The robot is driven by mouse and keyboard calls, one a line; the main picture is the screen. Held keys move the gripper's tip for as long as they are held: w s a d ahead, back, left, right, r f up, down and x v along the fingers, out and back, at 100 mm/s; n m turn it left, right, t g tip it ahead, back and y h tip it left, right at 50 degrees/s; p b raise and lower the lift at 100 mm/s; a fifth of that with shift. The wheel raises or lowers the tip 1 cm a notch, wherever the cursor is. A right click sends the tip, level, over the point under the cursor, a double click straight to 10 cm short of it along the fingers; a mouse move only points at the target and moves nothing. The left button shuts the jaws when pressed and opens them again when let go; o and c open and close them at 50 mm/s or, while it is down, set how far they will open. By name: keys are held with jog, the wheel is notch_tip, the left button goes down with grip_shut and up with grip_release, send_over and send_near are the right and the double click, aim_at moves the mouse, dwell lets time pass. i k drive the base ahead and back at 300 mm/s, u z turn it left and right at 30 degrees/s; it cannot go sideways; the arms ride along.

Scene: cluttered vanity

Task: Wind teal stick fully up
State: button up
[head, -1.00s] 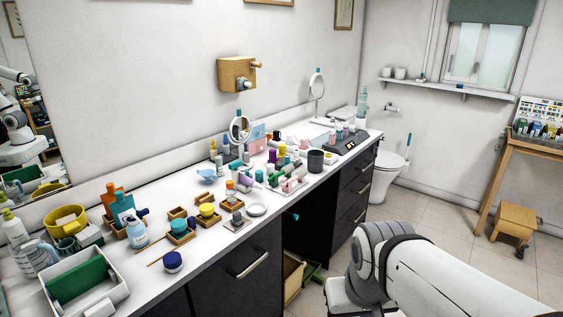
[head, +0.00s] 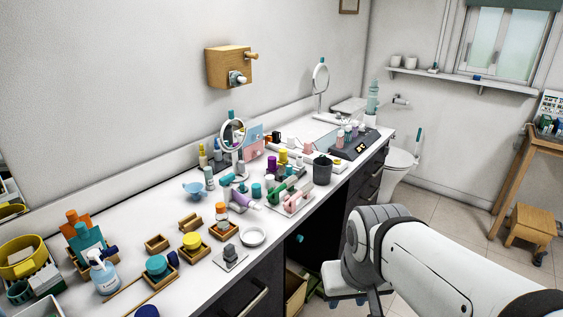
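Several small teal pieces stand among the sticks and tubes on the middle of the counter, such as a short teal cylinder (head: 256,190) beside a lilac tube (head: 242,197). They are too small to tell which is the teal stick or how far it is wound up. My arm enters from the lower right, in front of the counter and apart from these things. Its end is hidden or out of the picture, so my gripper cannot be made out.
A round mirror (head: 233,133) stands behind the sticks, and a dark cup (head: 322,170) to their right. Wooden trays, a yellow-lidded jar (head: 192,241), a white ring dish (head: 253,236) and a spray bottle (head: 104,273) crowd the left. Floor shows at the right.

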aim_at(289, 170)
jog(key=i, duration=0.95)
jog(key=u, duration=0.05)
